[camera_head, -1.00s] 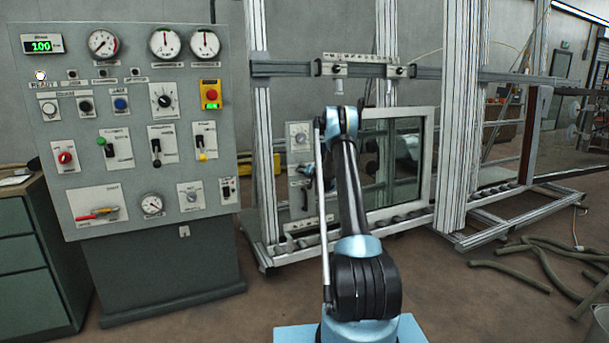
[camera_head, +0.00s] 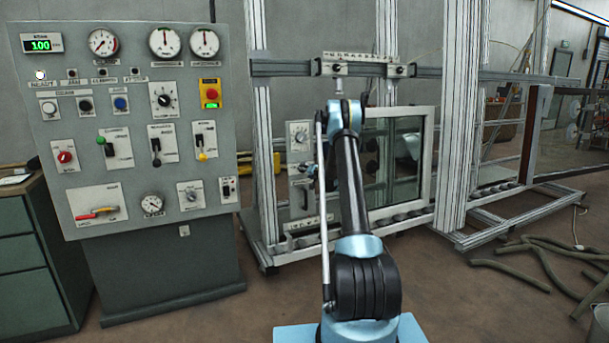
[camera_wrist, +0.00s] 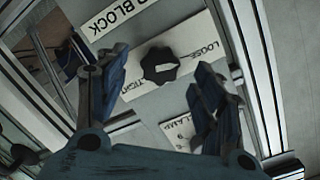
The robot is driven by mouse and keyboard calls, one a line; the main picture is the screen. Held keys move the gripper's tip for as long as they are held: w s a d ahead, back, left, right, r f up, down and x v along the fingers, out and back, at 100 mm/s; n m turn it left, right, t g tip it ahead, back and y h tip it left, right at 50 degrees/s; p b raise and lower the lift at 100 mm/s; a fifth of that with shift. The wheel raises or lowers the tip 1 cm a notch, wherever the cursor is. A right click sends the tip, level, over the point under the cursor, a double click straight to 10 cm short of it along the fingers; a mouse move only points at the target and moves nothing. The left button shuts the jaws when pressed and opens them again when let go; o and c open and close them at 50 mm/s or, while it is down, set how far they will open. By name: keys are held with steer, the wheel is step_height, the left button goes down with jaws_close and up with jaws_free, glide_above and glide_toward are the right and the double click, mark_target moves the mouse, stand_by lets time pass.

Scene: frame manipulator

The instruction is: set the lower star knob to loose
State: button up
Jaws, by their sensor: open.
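A black star knob (camera_wrist: 160,65) sits on a light plate in the wrist view, with a short white mark on it. The word LOOSE is printed to its upper right and TIGHT to its lower left. A white label above it ends in BLOCK. My gripper (camera_wrist: 162,78) is open, one blue-grey finger on each side of the knob in the picture. I cannot tell whether either finger touches it. In the head view my arm covers part of the frame's lower-left fittings, and the knob cannot be made out there.
An aluminium frame (camera_head: 262,130) holds a glazed white-edged panel (camera_head: 428,165) behind my arm. A crossrail (camera_head: 282,68) runs above. A grey control panel (camera_head: 135,75) stands left, a green cabinet (camera_head: 30,265) further left. Hoses (camera_head: 545,275) lie on the floor at right.

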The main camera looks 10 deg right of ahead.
steer(key=v, duration=0.8)
steer(key=shift+s, duration=0.35)
steer(key=shift+r, duration=0.1)
steer(key=s+a+r+n+g, duration=0.1)
steer(key=s+a+r+g, duration=0.15)
steer(key=s+r, duration=0.3)
steer(key=s+a+r+n+g, duration=0.1)
steer(key=s+a+r, duration=0.25)
steer(key=s, duration=0.35)
steer(key=s+a+r+n+g, duration=0.1)
steer(key=s+a+r, duration=0.1)
steer(key=s, duration=0.8)
steer(key=s+a+r+n+g, duration=0.1)
steer(key=s+r+g, duration=0.15)
steer(key=s, duration=0.75)
steer(key=s+d+f+g+h, duration=0.1)
steer(key=s+f, duration=0.3)
steer(key=s, duration=1)
steer(key=s+d+f+g+h, duration=0.2)
steer(key=s+d+f, duration=0.1)
steer(key=s, duration=1.2)
steer(key=s+d+f+n+g+h, duration=0.1)
steer(key=s+f, duration=0.4)
steer(key=s, duration=0.9)
steer(key=shift+s+d+f+g+h, duration=0.4)
steer(key=shift+d+g, duration=0.1)
steer(key=shift+g, duration=0.2)
steer(key=shift+w, duration=0.1)
